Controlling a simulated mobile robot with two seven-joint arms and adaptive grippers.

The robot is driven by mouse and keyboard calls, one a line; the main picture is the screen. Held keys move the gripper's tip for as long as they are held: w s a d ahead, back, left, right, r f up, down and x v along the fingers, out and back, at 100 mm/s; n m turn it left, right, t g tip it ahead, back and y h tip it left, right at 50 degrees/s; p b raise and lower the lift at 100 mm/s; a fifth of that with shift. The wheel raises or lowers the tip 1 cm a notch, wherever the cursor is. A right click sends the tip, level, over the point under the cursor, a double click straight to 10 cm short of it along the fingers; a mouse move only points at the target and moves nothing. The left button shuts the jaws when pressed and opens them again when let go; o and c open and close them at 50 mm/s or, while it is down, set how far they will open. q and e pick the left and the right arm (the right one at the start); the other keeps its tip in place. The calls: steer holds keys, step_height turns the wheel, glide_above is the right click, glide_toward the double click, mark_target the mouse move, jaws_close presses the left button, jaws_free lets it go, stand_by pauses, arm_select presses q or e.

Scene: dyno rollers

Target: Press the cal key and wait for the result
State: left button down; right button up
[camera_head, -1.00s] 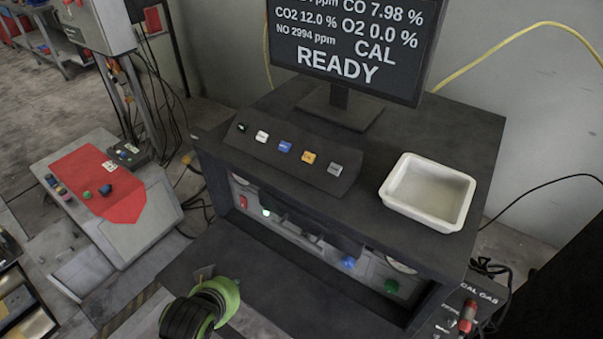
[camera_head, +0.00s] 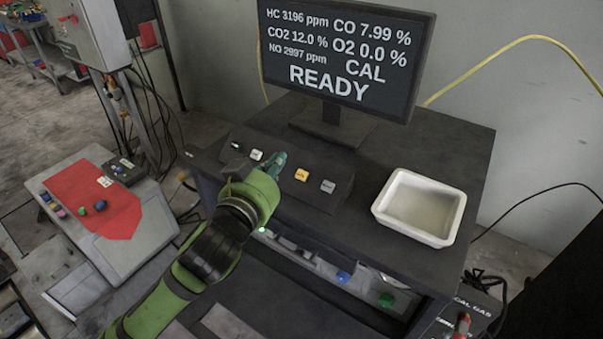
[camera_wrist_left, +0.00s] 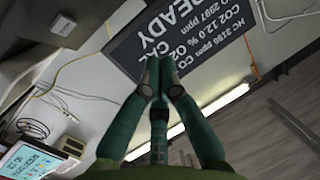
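A sloped key panel (camera_head: 329,208) on the dark bench carries a row of keys: a dark green one (camera_head: 237,146), a white one (camera_head: 256,155), an orange one (camera_head: 301,175) and a grey one (camera_head: 327,186). Their labels are too small to read. My left gripper (camera_head: 278,160) is over the panel between the white and orange keys, hiding the blue key. I cannot tell whether it touches. In the left wrist view its fingers (camera_wrist_left: 160,72) are together and hold nothing. The monitor (camera_head: 345,55) reads CAL READY, CO 7.99 % and NO 2997 ppm. My right gripper is not in view.
A white empty tray (camera_head: 421,205) sits on the bench (camera_head: 455,150) to the right of the panel. The monitor stands behind the panel. A grey pedestal with a red top (camera_head: 90,195) is at the left. A yellow cable (camera_head: 500,55) runs along the wall.

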mark_target(302, 175)
arm_select(q)
steer(key=w+f+b, duration=0.1)
steer(key=f+b, duration=0.1)
steer(key=w+d+f+b, duration=0.1)
steer(key=b, duration=0.1)
steer(key=w+d+f+b, duration=0.1)
steer(key=f+b, duration=0.1)
steer(key=shift+w+d+f, duration=0.2)
steer(key=shift+d+f, duration=0.05)
steer(key=shift+f, duration=0.05)
steer(key=shift+w+d+f+b, duration=0.4)
steer(key=shift+w+f+b, duration=0.15)
steer(key=shift+f+b, duration=0.1)
steer(key=shift+f, duration=0.1)
stand_by(1.0)
steer(key=shift+w+d+f, duration=0.15)
steer(key=shift+w, duration=0.05)
